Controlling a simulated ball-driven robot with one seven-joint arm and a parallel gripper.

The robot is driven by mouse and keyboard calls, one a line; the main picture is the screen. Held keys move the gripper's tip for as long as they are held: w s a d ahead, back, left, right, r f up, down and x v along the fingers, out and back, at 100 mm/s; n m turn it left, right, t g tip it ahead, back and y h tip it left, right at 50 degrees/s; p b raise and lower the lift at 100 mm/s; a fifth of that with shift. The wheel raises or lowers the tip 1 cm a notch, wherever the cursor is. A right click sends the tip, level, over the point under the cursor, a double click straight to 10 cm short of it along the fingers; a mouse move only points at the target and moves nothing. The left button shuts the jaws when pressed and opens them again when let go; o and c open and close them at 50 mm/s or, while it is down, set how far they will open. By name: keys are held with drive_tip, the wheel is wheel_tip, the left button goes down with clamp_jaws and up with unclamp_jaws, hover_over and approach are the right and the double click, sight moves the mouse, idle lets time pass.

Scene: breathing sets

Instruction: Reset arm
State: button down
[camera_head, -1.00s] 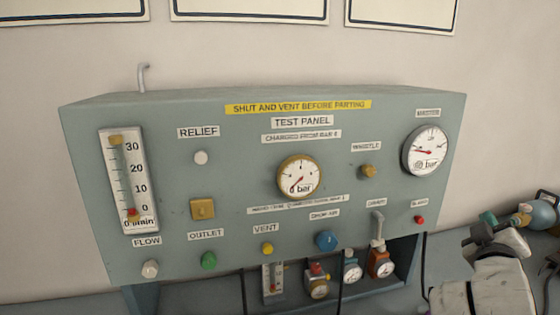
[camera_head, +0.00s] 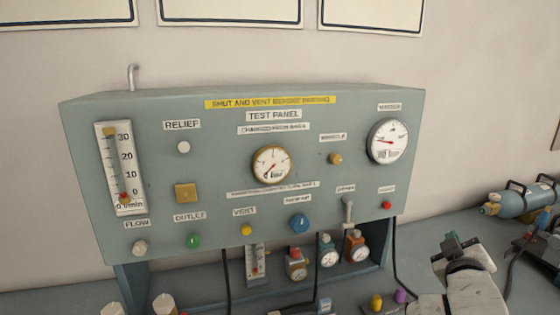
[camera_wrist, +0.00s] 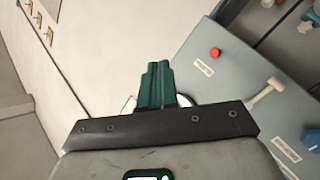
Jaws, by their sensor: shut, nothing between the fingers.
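My gripper (camera_wrist: 155,85) shows in the wrist view as two dark green fingers pressed together, with nothing between them. It points toward the grey-green panel, seen tilted with a red button (camera_wrist: 215,52), a pale lever (camera_wrist: 268,92) and part of a blue knob. The fingers hide part of a white round dial. In the head view my pale arm (camera_head: 470,290) stands at the lower right, in front of the bench and to the right of the test panel (camera_head: 225,150).
A blue-green cylinder (camera_head: 520,204) lies on the bench at the far right, with other gear near it. Small gauges (camera_head: 328,252) stand under the panel. Yellow (camera_head: 377,302) and purple (camera_head: 400,296) pieces are at the front edge. Bare bench shows right of the panel.

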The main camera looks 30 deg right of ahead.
drive_tip(key=w+a+f+g+y, duration=0.1)
drive_tip(key=a+f+y, duration=0.7)
drive_tip(key=a+f, duration=0.85)
drive_tip(key=s+a+f+n+g+y, duration=0.1)
drive_tip(key=s+a+f+g+y, duration=0.2)
drive_tip(key=a, duration=0.4)
drive_tip(key=s+a+f+n+g+y, duration=0.1)
drive_tip(key=s+a+f+y, duration=0.2)
drive_tip(key=s+a+f, duration=0.35)
drive_tip(key=s+f+g+b, duration=0.2)
drive_tip(key=s+f+b, duration=0.2)
drive_tip(key=f, duration=0.3)
drive_tip(key=s+f+g+b, duration=0.2)
drive_tip(key=s+f+b, duration=0.3)
drive_tip(key=f+b, duration=0.1)
drive_tip(key=shift+f, duration=0.9)
drive_tip(key=shift+d, duration=0.1)
